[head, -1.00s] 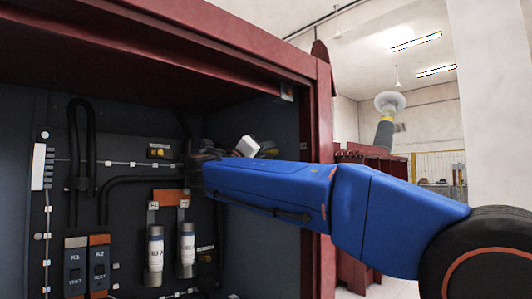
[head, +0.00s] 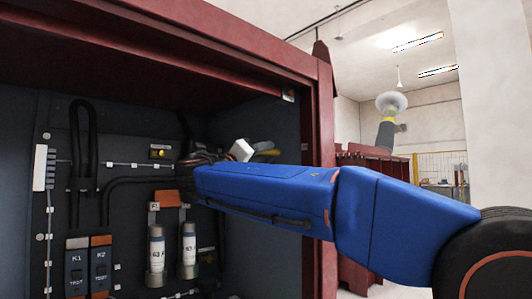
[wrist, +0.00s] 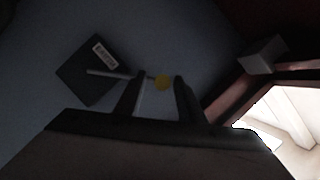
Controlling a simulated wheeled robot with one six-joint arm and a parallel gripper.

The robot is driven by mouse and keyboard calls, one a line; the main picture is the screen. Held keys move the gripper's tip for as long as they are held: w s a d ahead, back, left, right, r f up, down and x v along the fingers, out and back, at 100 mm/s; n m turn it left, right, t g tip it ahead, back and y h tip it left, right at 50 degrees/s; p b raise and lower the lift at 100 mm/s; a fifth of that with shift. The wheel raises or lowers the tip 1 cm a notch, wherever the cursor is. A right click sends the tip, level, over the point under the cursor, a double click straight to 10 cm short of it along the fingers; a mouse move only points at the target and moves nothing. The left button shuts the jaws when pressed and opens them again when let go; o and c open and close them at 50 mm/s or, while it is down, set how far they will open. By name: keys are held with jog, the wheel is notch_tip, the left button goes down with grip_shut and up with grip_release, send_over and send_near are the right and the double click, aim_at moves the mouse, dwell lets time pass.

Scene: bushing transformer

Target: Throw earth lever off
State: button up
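The red cabinet frame (head: 318,150) stands close to my arm on the right. Two cylindrical fuses (head: 156,252), relays marked K1 and K2 (head: 77,268), and black cables (head: 84,140) fill the back panel.

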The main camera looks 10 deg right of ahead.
jog(key=v, duration=1.4)
jog(key=shift+s, duration=0.1)
